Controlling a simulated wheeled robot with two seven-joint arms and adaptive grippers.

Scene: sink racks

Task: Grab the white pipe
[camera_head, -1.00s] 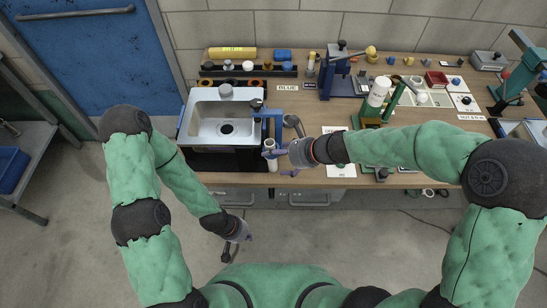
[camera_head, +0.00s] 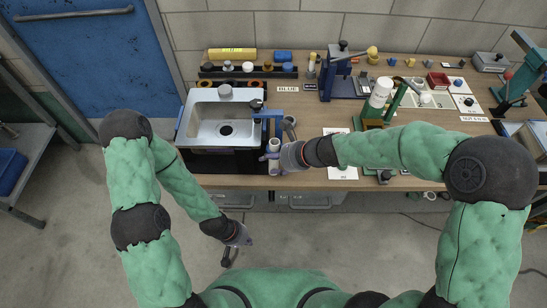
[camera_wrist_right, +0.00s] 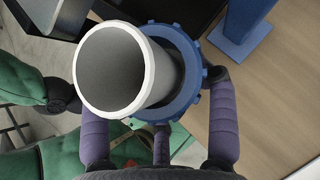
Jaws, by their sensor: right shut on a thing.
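The white pipe (camera_head: 274,145) stands upright at the front edge of the workbench, just right of the sink. My right gripper (camera_head: 271,159) is shut on it, reaching in from the right. In the right wrist view the pipe's open white end (camera_wrist_right: 115,70) points toward the camera, with a blue notched ring (camera_wrist_right: 186,100) around it. The purple fingers of my right gripper (camera_wrist_right: 160,125) lie on both sides of the pipe and ring; their tips are partly hidden. My left gripper (camera_head: 243,240) hangs low over the floor, away from the bench; its finger opening is unclear.
The sink (camera_head: 222,118) is left of the pipe. A blue stand (camera_head: 268,115) is close behind the pipe and also shows in the right wrist view (camera_wrist_right: 240,28). A white sheet (camera_head: 341,172) lies to the right. A green press (camera_head: 375,115) stands farther right.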

